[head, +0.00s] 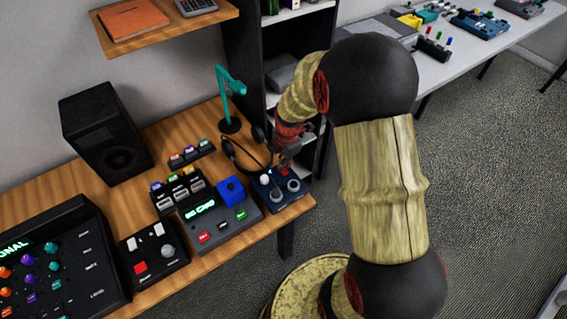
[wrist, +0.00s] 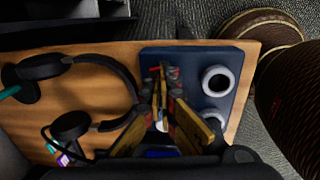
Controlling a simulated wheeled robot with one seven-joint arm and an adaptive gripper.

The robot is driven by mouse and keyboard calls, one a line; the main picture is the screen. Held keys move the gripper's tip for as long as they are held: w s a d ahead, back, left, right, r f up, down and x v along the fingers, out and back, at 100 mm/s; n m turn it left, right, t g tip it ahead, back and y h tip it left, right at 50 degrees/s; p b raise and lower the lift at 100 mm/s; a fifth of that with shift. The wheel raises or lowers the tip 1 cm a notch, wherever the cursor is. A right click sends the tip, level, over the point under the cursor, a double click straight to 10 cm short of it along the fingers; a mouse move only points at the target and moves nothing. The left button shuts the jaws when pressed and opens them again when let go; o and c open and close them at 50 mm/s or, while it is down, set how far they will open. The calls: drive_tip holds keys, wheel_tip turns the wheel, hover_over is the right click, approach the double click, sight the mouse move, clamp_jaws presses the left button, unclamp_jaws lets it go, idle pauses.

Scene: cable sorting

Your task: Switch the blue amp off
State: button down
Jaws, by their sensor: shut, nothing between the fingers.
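The blue amp (head: 281,199) is a dark blue box at the right front end of the wooden desk. Two pale round knobs and a white ball-shaped part show on its top in the head view. In the wrist view the amp (wrist: 190,58) lies under my gripper, with two white-ringed knobs to the right of the fingers. My gripper (head: 285,158) is shut and empty, pointing down over the amp; its fingers (wrist: 163,75) also show in the wrist view. They hide part of the amp's top, and I cannot tell whether they touch it or how its switch is set.
Black headphones (head: 240,160) lie behind the amp. A grey device with a blue block (head: 231,190) and lit display stands left of it. A teal lamp (head: 229,95), a black speaker (head: 105,130) and a dark shelf are farther back.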

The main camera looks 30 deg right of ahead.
drive_tip(key=shift+w+f, duration=0.15)
drive_tip(key=shift+f, duration=0.2)
idle(0.3)
drive_tip(key=shift+s, duration=0.9)
drive_tip(key=shift+p, duration=0.3)
